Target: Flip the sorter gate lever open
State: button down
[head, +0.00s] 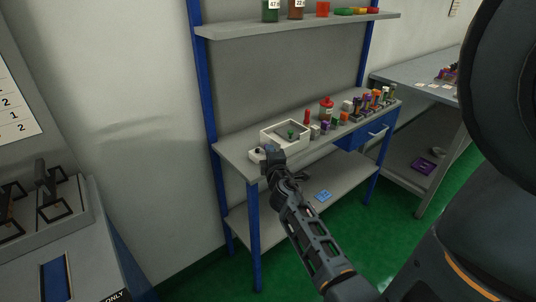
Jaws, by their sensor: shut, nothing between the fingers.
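I cannot pick out the sorter gate lever for sure at this size. My gripper (273,156) is shut and holds nothing. It appears at the front left edge of the workbench (229,155), in front of a white open tray (272,127) with a small green item inside. A small pale block with a dark knob (258,151) sits just left of my gripper; I cannot tell whether they touch. My gripper and wrist hide part of the bench edge.
Small coloured parts and a red-capped bottle (326,109) crowd the bench right of the tray. A shelf (300,26) with jars is above. A grey machine (75,215) with black frames stands at left. A second table (410,83) is at right. Green floor shows between.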

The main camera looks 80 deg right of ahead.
jog(key=shift+s+d, duration=0.2)
jog(key=shift+d, duration=0.15)
dwell(0.3)
dwell(0.4)
